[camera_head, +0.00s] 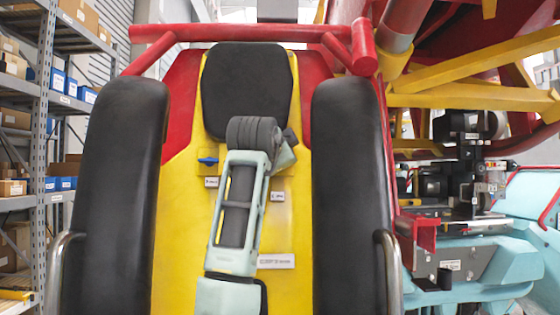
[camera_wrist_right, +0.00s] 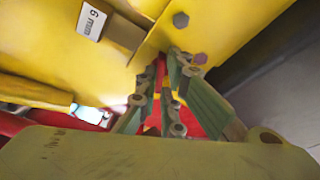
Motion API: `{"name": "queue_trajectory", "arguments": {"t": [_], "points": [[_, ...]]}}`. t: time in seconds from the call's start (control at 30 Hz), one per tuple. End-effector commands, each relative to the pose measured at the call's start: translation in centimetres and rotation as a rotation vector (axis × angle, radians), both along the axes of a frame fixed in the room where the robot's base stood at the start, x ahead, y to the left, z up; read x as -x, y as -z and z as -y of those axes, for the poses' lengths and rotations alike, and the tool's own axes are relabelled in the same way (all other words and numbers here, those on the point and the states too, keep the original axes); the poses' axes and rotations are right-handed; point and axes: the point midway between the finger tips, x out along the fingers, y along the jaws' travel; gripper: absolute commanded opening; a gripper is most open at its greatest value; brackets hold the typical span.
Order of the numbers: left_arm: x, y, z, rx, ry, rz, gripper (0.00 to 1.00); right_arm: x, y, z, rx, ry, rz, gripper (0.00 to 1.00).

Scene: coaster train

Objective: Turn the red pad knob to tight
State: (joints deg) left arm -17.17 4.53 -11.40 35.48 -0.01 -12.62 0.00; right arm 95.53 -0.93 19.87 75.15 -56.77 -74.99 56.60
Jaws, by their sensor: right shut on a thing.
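In the right wrist view my right gripper (camera_wrist_right: 168,72) has its fingertips close together around a narrow red piece, the red pad knob (camera_wrist_right: 160,78), against a yellow panel (camera_wrist_right: 55,50). Most of the knob is hidden by the fingers, and its turned position cannot be read. In the head view a pale green and dark arm of mine (camera_head: 238,205) reaches up the middle of the yellow seat back (camera_head: 180,230). It hides the gripper and the knob there. My left gripper is not in view.
A "6 mm" label (camera_wrist_right: 91,21) is beside the fingers. A blue handle (camera_head: 207,161) and small labels (camera_head: 277,196) sit on the seat back. Black padded restraints (camera_head: 115,200) (camera_head: 347,200) flank the arm. Shelving (camera_head: 45,110) stands left, machinery (camera_head: 455,185) right.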

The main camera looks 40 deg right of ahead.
Motion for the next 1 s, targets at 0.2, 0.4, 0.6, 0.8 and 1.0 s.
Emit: {"name": "queue_trajectory", "arguments": {"t": [0.2,0.4,0.6,0.8,1.0], "points": [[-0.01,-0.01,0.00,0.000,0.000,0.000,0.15,-0.01,-0.24,-0.02,-0.143,0.043,0.123,0.00],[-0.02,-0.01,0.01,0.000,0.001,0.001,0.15,-0.01,-0.34,-0.01,-0.250,0.076,0.214,0.00],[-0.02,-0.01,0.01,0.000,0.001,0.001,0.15,0.00,-0.36,0.00,-0.323,0.098,0.276,0.00],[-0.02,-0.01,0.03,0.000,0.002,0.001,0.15,-0.05,-0.32,0.01,-0.360,0.108,0.306,0.00],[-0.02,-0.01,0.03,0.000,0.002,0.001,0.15,-0.05,-0.31,0.02,-0.373,0.112,0.317,0.00]]}}
